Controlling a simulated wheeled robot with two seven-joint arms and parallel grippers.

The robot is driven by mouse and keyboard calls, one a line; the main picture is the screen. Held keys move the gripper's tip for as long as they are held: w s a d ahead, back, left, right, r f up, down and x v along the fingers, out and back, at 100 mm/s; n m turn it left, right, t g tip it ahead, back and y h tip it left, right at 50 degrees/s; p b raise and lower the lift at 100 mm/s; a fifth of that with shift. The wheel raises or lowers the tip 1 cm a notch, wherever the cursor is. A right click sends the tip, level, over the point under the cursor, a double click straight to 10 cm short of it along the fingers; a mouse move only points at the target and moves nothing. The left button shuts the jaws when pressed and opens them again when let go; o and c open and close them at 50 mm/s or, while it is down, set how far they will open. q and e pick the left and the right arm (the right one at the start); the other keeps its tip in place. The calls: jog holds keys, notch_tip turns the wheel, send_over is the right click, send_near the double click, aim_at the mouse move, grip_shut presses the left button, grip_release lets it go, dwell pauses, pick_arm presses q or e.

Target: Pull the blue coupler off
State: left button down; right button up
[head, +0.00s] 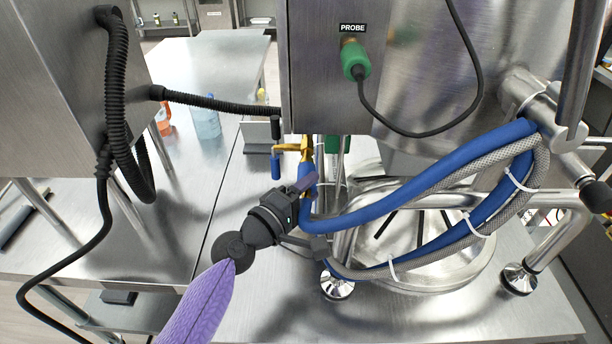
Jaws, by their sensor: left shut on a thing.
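My left gripper (304,186) comes in from the lower left on its purple-sleeved arm. It is shut on the blue coupler (309,172) at the upper end of the thick blue hose (410,195). The coupler is partly hidden by the fingers. Just above it is a brass valve fitting (306,148) with a blue-gripped lever (276,166) hanging to its left. Whether the coupler touches the fitting or is apart from it is too small to tell. My right gripper is not in view.
A steel cabinet with a green probe plug (355,62) and black cable hangs above the fitting. A grey braided hose (500,205) is tied to the blue one. Steel legs and a round steel base (440,262) stand at right.

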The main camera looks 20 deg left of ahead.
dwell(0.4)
pick_arm(q)
jog(key=shift+s+d+f, duration=0.15)
jog(key=shift+s, duration=0.2)
jog(key=shift+s+d+p, duration=0.1)
jog(key=shift+s+p, duration=0.2)
jog(key=shift+s, duration=0.35)
jog(key=s+d, duration=0.2)
jog(key=s, duration=0.4)
jog(key=shift+s+p, duration=0.25)
jog(key=shift+p, duration=0.2)
jog(key=c, duration=0.9)
grip_release()
grip_shut()
